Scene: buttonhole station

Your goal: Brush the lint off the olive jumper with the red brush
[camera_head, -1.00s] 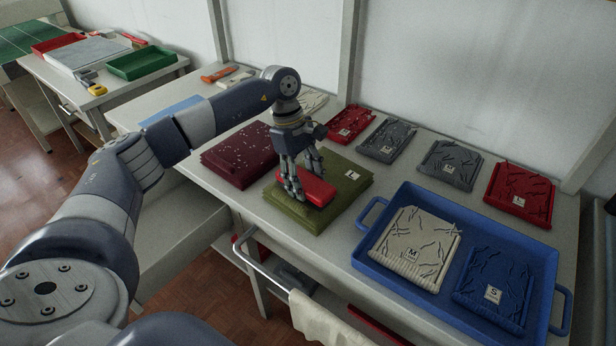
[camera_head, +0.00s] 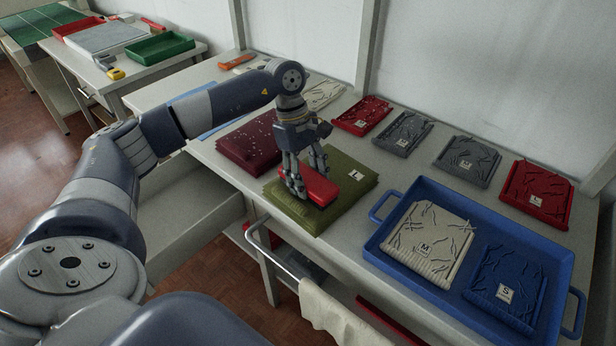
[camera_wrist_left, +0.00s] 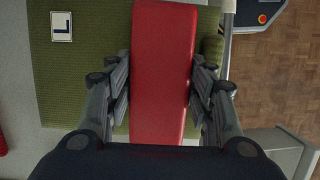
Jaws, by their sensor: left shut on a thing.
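The olive jumper (camera_head: 348,205) lies folded on the table, with a white label marked L on its right part. No lint can be made out on its visible top. My left gripper (camera_head: 305,188) is above the jumper's front left part, shut on the red brush (camera_head: 322,188). In the left wrist view the red brush (camera_wrist_left: 164,70) runs between the fingers of the gripper (camera_wrist_left: 160,85), over the ribbed olive jumper (camera_wrist_left: 85,65). The brush's underside is hidden, so I cannot tell whether it touches the cloth. My right gripper is not in view.
A dark red jumper with pale specks (camera_head: 250,145) lies just left of the olive one. A blue tray (camera_head: 410,275) with a cream and a blue jumper stands to the right. Several red and grey jumpers line the wall side. A cloth (camera_head: 330,318) hangs on the front rail.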

